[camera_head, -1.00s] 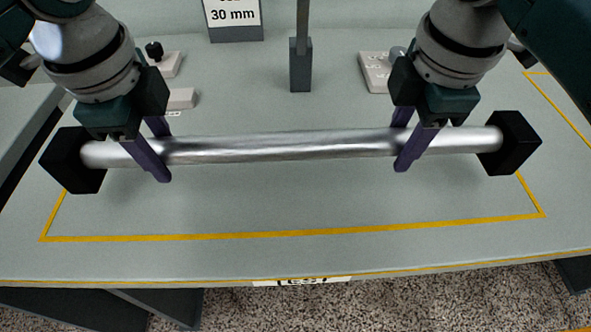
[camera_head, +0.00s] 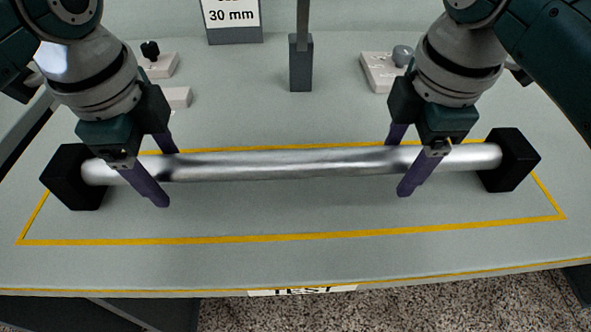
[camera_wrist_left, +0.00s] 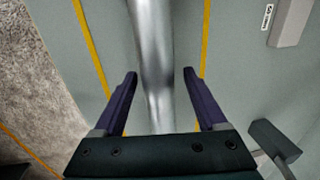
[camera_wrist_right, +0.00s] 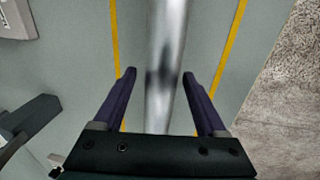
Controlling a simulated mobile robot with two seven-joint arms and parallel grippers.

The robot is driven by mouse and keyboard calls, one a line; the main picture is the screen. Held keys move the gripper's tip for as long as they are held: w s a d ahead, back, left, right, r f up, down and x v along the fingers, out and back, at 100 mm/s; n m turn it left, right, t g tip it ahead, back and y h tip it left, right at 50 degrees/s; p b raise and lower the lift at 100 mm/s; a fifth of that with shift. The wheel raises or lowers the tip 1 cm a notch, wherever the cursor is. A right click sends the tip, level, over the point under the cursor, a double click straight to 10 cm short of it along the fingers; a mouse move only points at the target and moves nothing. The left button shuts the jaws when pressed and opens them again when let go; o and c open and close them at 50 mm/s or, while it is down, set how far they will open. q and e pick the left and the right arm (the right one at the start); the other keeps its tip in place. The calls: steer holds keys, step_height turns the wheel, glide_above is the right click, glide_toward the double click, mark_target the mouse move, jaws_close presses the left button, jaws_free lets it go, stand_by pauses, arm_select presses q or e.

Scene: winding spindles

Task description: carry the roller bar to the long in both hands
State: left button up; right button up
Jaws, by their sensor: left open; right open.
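The roller bar (camera_head: 285,165) is a long shiny metal cylinder with a black block at each end, the left block (camera_head: 75,178) and the right block (camera_head: 509,160). It lies across the yellow-outlined area of the table. My left gripper (camera_head: 162,172) is open around the bar near its left end, one finger on each side. In the left wrist view the bar (camera_wrist_left: 155,70) passes between the spread fingers. My right gripper (camera_head: 400,164) is open around the bar near its right end. In the right wrist view the bar (camera_wrist_right: 166,70) runs between its fingers with gaps on both sides.
A grey post (camera_head: 301,65) stands behind the bar at the middle. A "30 mm" sign (camera_head: 232,16) stands at the back. Small white fixtures stand at the back left (camera_head: 160,66) and back right (camera_head: 381,72). The table (camera_head: 300,215) is clear in front of the bar.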

arm_select(q)
steer(key=shift+r, duration=0.1)
arm_select(e)
steer(key=shift+r, duration=0.55)
steer(key=r, duration=0.6)
steer(key=s+r, duration=0.1)
steer(key=r, duration=0.2)
steer(key=shift+r, duration=0.55)
arm_select(q)
step_height(320, 180, up, 12)
steer(key=s, duration=0.1)
steer(key=shift+s, duration=0.4)
arm_select(e)
steer(key=shift+s+r, duration=0.35)
steer(key=shift+s, duration=0.05)
steer(key=shift+a, duration=0.15)
